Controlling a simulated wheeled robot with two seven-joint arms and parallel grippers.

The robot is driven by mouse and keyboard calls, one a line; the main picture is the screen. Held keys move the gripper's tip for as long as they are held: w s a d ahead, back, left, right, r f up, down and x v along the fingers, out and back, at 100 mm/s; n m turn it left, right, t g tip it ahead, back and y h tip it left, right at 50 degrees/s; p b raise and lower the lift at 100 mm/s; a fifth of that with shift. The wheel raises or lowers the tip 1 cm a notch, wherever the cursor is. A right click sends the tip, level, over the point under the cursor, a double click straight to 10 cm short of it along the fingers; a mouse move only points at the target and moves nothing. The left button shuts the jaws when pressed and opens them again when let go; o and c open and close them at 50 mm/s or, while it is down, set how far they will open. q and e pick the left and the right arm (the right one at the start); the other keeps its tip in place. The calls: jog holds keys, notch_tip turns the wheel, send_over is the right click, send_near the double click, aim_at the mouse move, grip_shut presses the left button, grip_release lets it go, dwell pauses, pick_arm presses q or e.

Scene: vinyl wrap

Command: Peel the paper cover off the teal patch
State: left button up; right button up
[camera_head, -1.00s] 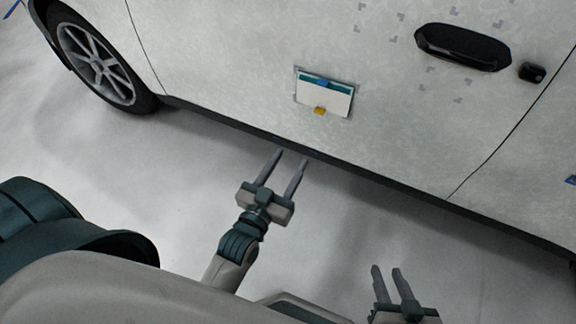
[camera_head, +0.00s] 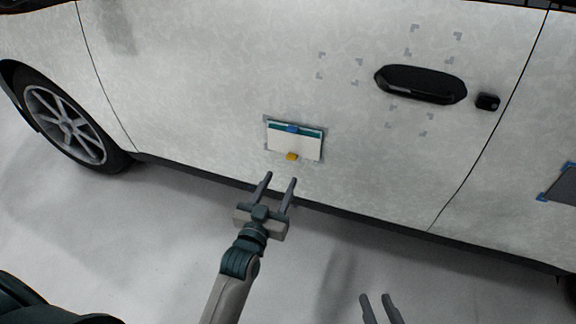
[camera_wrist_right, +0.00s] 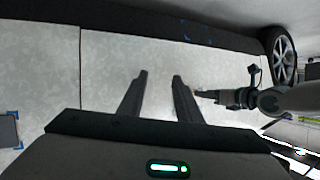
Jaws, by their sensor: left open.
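The teal patch (camera_head: 309,132) is on the white car door, showing as a teal strip along the top. The white paper cover (camera_head: 292,144) lies over the rest of it. A blue tab (camera_head: 292,129) is at the top edge and a yellow tab (camera_head: 291,157) at the bottom edge. My left gripper (camera_head: 279,180) is open and empty, just below the yellow tab in the picture and apart from it. My right gripper (camera_head: 378,298) is low in the head view with its fingers apart; the right wrist view also shows it open and empty (camera_wrist_right: 161,76).
The black door handle (camera_head: 421,84) and a small black lock piece (camera_head: 487,101) are up to the right. Grey corner marks surround an empty area left of the handle. A dark panel with blue corners (camera_head: 563,187) is at far right. The wheel (camera_head: 65,125) is at left.

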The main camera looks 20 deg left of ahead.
pick_arm(q)
jog(key=w, duration=0.7)
jog(key=shift+w+b, duration=0.4)
jog(key=shift+b, duration=0.05)
pick_arm(e)
jog(key=shift+w+a+r+t+y, duration=0.2)
jog(key=shift+r+t, duration=0.15)
jog(key=shift+r, duration=0.2)
jog(key=shift+w+a+r+t+y, duration=0.1)
jog(key=shift+w+a+r+t, duration=0.15)
jog(key=shift+r, duration=0.35)
jog(key=shift+w+a+r+t+y, duration=0.1)
jog(key=shift+w+r+t, duration=0.05)
jog(key=shift+r+t, duration=0.35)
pick_arm(q)
jog(key=shift+d, duration=0.1)
jog(key=c, duration=1.1)
grip_shut()
jog(key=shift+s+p, duration=0.75)
jog(key=shift+s, duration=0.1)
pick_arm(e)
jog(key=shift+r, duration=0.8)
